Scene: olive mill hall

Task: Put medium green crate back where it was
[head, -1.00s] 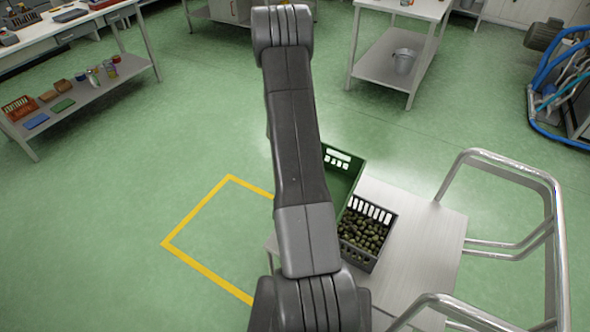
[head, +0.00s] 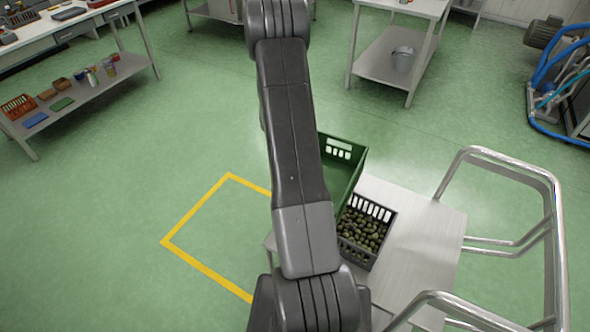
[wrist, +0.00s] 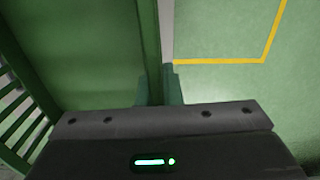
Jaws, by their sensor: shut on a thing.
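The green crate (head: 345,165) is in the head view, partly hidden behind my arm, at the far left edge of the cart top. I cannot tell whether it touches the cart. In the wrist view its green wall (wrist: 95,50) fills the left and middle. My gripper (wrist: 160,88) is shut on a thin upright wall of this crate. In the head view my gripper is hidden by my arm. A yellow floor outline (head: 200,265) lies left of my arm, and part of it shows in the wrist view (wrist: 220,61).
A dark grey slotted crate of olives (head: 358,260) stands on the metal cart (head: 425,225), close beside the green crate. The cart's bent tube rails (head: 553,240) rise at the right. Workbenches stand at the back. The green floor at left is clear.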

